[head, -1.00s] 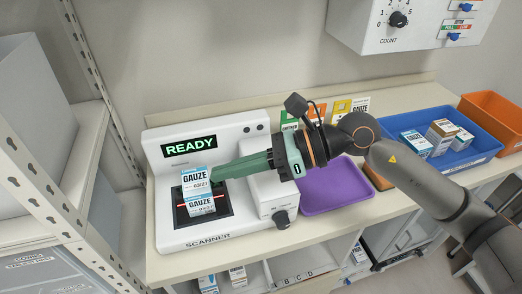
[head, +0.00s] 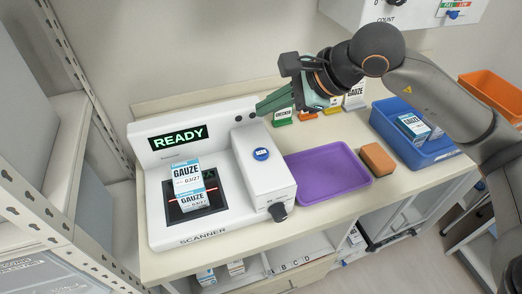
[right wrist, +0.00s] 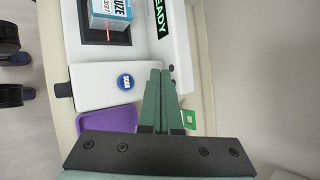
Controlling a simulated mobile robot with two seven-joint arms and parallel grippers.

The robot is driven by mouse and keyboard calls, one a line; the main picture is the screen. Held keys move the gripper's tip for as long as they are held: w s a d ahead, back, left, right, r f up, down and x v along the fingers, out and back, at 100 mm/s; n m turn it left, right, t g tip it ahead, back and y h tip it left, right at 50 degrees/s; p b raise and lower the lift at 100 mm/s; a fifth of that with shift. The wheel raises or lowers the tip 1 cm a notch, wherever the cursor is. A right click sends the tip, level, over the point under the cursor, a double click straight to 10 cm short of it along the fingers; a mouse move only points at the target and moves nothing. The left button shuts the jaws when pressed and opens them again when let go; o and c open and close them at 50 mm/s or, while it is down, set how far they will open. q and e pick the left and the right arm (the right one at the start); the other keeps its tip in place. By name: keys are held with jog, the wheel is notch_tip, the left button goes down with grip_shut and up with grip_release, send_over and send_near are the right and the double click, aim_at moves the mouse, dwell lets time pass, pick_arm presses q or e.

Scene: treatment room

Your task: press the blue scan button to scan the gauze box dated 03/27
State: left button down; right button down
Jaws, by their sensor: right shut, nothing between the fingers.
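The gauze box (head: 187,178) dated 03/27 stands on the scanner's dark plate (head: 211,200), with a red scan line across its lower part. A second gauze label shows below it; I cannot tell whether that is a reflection or another box. The blue scan button (head: 261,154) is on the scanner's white right-hand block and also shows in the right wrist view (right wrist: 125,82). The scanner display (head: 178,138) reads READY. My right gripper (head: 260,109) is shut and empty, above and behind the button, apart from it. My left gripper is not in view.
A purple tray (head: 328,197) lies right of the scanner, with an orange-brown block (head: 377,159) beside it. A blue bin (head: 436,155) holds gauze boxes. An orange bin (head: 490,97) stands farther right. Small coloured cards and a gauze box (head: 354,97) stand along the back.

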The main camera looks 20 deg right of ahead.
aim_at(267, 153)
notch_tip(267, 153, down, 8)
jog(key=b, duration=0.5)
jog(key=shift+f+b, duration=0.4)
jog(key=shift+b, duration=0.05)
dwell(0.6)
dwell(1.0)
jog(key=shift+f+b, duration=0.35)
jog(key=shift+b, duration=0.25)
jog(key=shift+f+b, duration=0.45)
jog(key=shift+b, duration=0.1)
dwell(0.5)
jog(key=shift+r, duration=0.1)
jog(key=shift+r+p, duration=0.35)
jog(key=shift+r, duration=0.4)
